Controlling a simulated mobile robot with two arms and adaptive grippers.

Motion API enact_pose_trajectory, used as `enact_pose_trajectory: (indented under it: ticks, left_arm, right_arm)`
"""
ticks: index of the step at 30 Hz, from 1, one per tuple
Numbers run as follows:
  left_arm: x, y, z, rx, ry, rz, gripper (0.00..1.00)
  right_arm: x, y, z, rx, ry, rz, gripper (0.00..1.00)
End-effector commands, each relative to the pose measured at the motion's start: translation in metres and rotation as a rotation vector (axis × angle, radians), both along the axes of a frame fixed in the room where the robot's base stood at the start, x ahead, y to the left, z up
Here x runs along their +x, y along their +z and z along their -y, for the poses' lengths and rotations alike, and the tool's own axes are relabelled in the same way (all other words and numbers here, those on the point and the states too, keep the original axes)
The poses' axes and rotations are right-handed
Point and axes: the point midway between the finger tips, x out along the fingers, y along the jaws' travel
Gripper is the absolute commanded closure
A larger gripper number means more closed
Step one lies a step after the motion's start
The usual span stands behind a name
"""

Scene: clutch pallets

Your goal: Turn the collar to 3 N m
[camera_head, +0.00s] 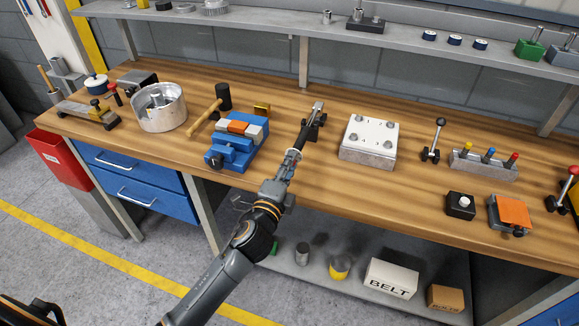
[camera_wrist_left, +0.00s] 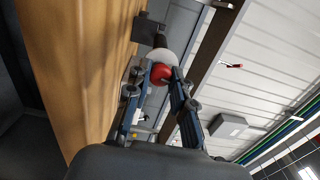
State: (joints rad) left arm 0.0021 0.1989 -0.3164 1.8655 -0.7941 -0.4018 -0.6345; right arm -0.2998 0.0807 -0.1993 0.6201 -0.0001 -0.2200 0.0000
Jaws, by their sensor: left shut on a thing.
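A dark torque tool (camera_head: 304,130) reaches from a small dark stand on the bench toward my left gripper (camera_head: 290,160). In the left wrist view, the two fingers of my left gripper (camera_wrist_left: 161,84) are shut on the near end of the tool, at a round red end piece (camera_wrist_left: 161,73). A pale ring, which looks like the collar (camera_wrist_left: 164,57), sits just beyond the red piece. A dark shaft runs from it to a dark block (camera_wrist_left: 148,31). Any scale marks are too small to read. My right gripper is not in view.
A metal block with a white plate (camera_head: 370,133) and a lever (camera_head: 435,140) stand to the right. The bench top (camera_head: 290,195) is bare in front of the tool.

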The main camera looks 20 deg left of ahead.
Motion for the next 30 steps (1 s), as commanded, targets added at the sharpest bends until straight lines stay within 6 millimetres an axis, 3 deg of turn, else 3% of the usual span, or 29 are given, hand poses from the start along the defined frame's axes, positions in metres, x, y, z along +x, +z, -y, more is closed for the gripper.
enact_pose_trajectory:
  ticks: [12,28,29,30]
  left_arm:
    - [-0.0001,0.0001,-0.0005,-0.182,0.001,-0.006,1.00]
    - [-0.0001,0.0002,0.0000,-0.205,0.000,-0.007,1.00]
    - [-0.0001,0.0002,0.0000,-0.204,0.000,-0.007,0.75]
    - [-0.0001,0.0002,0.0000,-0.204,0.000,-0.007,0.67]
  right_arm:
    - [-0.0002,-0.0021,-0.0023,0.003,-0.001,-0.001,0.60]
    - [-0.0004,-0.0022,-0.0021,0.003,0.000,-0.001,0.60]
    - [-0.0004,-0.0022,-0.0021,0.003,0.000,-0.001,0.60]
    - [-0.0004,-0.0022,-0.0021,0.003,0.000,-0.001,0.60]
